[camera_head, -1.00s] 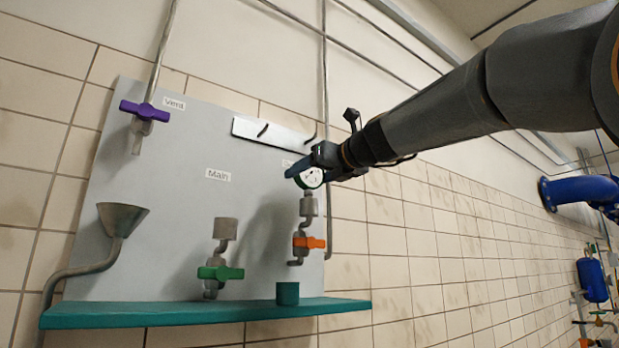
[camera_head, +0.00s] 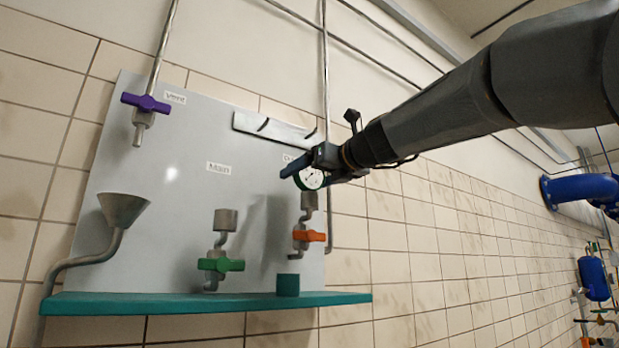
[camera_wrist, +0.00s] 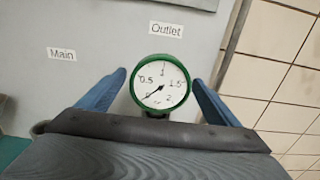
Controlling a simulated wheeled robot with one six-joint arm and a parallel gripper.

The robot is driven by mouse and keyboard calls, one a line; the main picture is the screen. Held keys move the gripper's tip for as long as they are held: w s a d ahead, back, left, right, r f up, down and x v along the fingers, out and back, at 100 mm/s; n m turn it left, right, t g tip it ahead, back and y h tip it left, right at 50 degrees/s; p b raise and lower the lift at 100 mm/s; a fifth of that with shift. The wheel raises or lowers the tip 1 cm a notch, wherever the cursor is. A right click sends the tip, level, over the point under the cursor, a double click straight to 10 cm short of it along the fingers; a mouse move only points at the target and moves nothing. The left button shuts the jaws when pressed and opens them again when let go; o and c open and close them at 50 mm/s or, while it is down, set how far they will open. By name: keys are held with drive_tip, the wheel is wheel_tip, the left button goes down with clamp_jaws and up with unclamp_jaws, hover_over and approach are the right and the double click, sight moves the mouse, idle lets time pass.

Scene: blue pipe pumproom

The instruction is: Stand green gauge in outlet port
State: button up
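The green gauge (camera_head: 312,178), with a round white dial and green rim, is upright at the top of the outlet port (camera_head: 309,200), a grey cup above the orange-handled valve. In the wrist view the gauge (camera_wrist: 161,84) faces me below the Outlet label (camera_wrist: 166,29). My gripper (camera_head: 306,165) is at the gauge. Its blue fingers (camera_wrist: 160,80) stand one on each side of the rim, with a visible gap at the left and a narrower one at the right. The gauge's stem is mostly hidden by my gripper, so how deep it sits is unclear.
The Main port (camera_head: 226,220) has a green-handled valve. A funnel (camera_head: 123,210) and purple vent valve (camera_head: 146,103) are at the left.

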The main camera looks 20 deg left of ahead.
drive_tip(key=b+v, duration=0.3)
drive_tip(key=v, duration=0.4)
drive_tip(key=shift+s+d, duration=0.25)
drive_tip(key=shift+d, duration=0.05)
idle(0.7)
